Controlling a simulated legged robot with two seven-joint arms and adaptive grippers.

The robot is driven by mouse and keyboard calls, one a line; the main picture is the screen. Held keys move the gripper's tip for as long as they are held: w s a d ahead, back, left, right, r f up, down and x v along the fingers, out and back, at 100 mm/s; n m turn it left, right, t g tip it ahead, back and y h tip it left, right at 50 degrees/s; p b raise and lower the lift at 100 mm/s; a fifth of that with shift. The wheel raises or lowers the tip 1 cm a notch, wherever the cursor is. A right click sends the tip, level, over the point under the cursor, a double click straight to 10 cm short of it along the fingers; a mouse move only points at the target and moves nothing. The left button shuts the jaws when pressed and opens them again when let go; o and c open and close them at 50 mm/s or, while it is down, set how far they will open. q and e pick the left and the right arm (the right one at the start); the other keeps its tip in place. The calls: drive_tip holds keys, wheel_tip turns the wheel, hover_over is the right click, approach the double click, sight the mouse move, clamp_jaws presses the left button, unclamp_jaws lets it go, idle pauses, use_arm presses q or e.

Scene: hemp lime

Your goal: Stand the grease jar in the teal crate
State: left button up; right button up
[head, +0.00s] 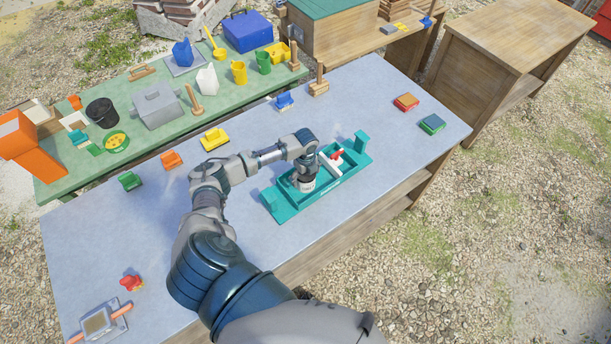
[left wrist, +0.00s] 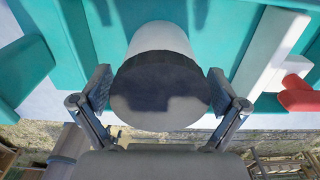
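The grease jar, a pale jar with a dark top (left wrist: 160,88), is between the two finger pads of my left gripper (left wrist: 160,92) in the left wrist view. The pads are close on either side of it; I cannot tell whether they press on it. In the head view the jar (head: 303,185) shows under the left gripper (head: 305,170), in or just over the left part of the teal crate (head: 328,186). It looks upright; contact with the crate floor is not clear. My right gripper is not in view.
A white piece with a red part (head: 336,155) is in the crate's right part. Red (head: 406,101) and green (head: 432,124) blocks lie at the grey table's right. Several coloured items line its back edge. The table around the crate is clear.

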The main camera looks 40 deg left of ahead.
use_arm(q)
wheel_tip(320, 180, up, 12)
drive_tip(key=shift+r+b, duration=0.1)
drive_tip(key=shift+b, duration=0.35)
idle(0.7)
